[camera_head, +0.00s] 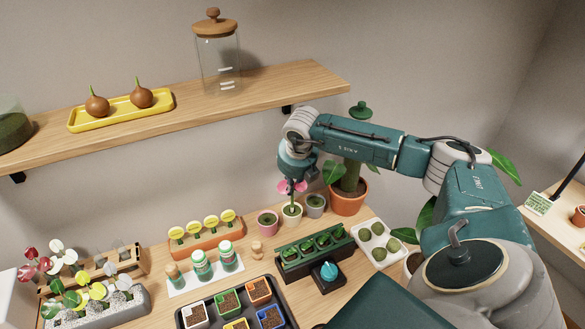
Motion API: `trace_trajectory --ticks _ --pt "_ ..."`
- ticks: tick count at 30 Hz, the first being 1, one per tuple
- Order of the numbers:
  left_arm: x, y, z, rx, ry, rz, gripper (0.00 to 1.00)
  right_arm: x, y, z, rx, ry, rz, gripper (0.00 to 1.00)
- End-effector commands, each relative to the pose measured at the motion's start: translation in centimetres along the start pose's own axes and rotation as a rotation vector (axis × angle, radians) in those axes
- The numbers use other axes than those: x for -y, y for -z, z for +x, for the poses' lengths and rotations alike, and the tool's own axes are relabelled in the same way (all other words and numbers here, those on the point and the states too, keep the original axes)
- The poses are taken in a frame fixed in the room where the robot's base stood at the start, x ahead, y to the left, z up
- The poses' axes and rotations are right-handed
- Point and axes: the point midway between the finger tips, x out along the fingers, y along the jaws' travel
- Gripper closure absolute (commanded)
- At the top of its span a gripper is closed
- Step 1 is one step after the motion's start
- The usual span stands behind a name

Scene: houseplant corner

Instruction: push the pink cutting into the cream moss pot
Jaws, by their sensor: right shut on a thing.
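The pink cutting (292,187) has a pink flower head and a thin green stem. It stands upright over the cream moss pot (291,216), and its stem reaches down to the moss. I cannot tell how deep the stem sits. My right gripper (293,179) points down, shut on the cutting near its head; the fingers are small and partly hidden by the wrist and petals. The cream pot stands between a pink pot (267,225) and a grey pot (315,209). My left gripper is out of view.
A dark planter (318,259) with several green plants stands in front of the pots. Yellow round markers (210,223) in a terracotta holder are left. A tall potted plant (348,200) stands behind at right. A wooden shelf (270,92) hangs above.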

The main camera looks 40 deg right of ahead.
Motion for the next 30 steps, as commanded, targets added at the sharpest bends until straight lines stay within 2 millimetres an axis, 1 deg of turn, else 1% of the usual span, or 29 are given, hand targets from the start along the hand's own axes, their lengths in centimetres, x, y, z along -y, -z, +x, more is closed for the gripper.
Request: trace_trajectory --ticks 30 --pt "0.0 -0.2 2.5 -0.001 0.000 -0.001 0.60 0.1 0.9 2.5 0.000 0.000 0.000 0.99"
